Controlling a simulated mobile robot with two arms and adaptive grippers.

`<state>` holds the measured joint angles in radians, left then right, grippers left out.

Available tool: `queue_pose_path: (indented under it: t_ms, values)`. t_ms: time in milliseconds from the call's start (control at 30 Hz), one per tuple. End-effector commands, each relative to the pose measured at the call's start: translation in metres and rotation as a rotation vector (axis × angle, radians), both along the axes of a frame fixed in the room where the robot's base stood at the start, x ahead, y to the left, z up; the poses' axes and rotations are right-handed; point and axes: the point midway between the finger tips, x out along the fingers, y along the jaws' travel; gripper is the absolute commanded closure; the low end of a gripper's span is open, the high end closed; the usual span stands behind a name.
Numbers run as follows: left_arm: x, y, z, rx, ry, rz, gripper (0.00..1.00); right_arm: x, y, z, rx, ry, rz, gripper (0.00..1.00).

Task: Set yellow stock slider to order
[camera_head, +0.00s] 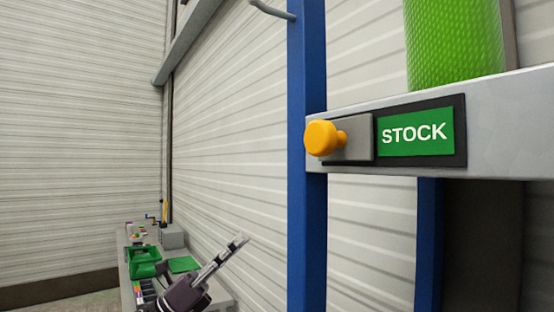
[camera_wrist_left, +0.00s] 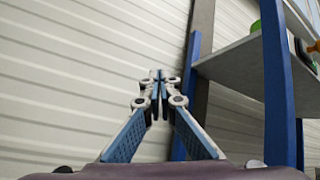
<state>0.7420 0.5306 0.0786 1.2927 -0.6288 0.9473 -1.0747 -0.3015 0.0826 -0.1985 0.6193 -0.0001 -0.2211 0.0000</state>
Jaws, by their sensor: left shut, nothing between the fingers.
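The yellow stock slider knob (camera_head: 322,138) sits on a grey slider plate (camera_head: 360,150) on the front edge of a grey shelf. The plate covers the left part of a dark frame. To its right a green panel reading STOCK (camera_head: 415,133) is uncovered. The knob also shows at the right edge of the left wrist view (camera_wrist_left: 315,46). My left gripper (camera_head: 240,241) is shut and empty, below and left of the knob and clear of it. Its fingertips (camera_wrist_left: 158,76) meet in the left wrist view. My right gripper is not in view.
A blue upright post (camera_head: 307,230) stands just left of the slider. A green roll (camera_head: 455,45) stands on the shelf (camera_head: 520,95). A workbench with a green bin (camera_head: 143,262) and small items is at the lower left. Free space lies between gripper and shelf.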

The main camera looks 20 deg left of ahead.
Motion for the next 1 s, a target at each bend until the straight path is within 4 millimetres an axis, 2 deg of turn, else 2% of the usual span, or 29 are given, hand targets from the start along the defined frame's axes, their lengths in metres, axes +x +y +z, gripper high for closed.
queue_pose_path:
  t_ms: [33, 67, 100, 200, 300, 333, 400, 500, 867, 1000]
  values:
    - [-0.041, -0.009, 0.053, 0.14, -0.199, 0.036, 1.0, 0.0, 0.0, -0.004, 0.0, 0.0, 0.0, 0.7]
    - [-0.066, -0.017, 0.077, 0.227, -0.318, 0.063, 1.0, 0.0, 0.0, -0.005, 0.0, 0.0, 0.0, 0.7]
    - [-0.099, -0.026, 0.103, 0.342, -0.474, 0.102, 1.0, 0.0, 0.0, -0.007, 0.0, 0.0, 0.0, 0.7]
    - [-0.169, -0.044, 0.139, 0.586, -0.8, 0.202, 1.0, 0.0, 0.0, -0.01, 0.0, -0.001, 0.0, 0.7]
    - [-0.214, -0.053, 0.151, 0.767, -1.029, 0.286, 1.0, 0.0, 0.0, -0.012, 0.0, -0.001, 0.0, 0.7]
    - [-0.223, -0.055, 0.153, 0.808, -1.08, 0.306, 1.0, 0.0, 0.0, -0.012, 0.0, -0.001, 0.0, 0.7]
    - [-0.239, -0.057, 0.154, 0.88, -1.167, 0.341, 1.0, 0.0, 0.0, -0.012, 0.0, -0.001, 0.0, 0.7]
    - [-0.249, -0.058, 0.155, 0.933, -1.228, 0.366, 1.0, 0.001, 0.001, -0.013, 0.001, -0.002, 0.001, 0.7]
    - [-0.25, -0.059, 0.155, 0.939, -1.238, 0.368, 1.0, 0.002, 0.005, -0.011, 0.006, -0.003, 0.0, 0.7]
    - [-0.248, -0.07, 0.159, 0.939, -1.237, 0.367, 1.0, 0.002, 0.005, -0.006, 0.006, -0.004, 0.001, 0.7]
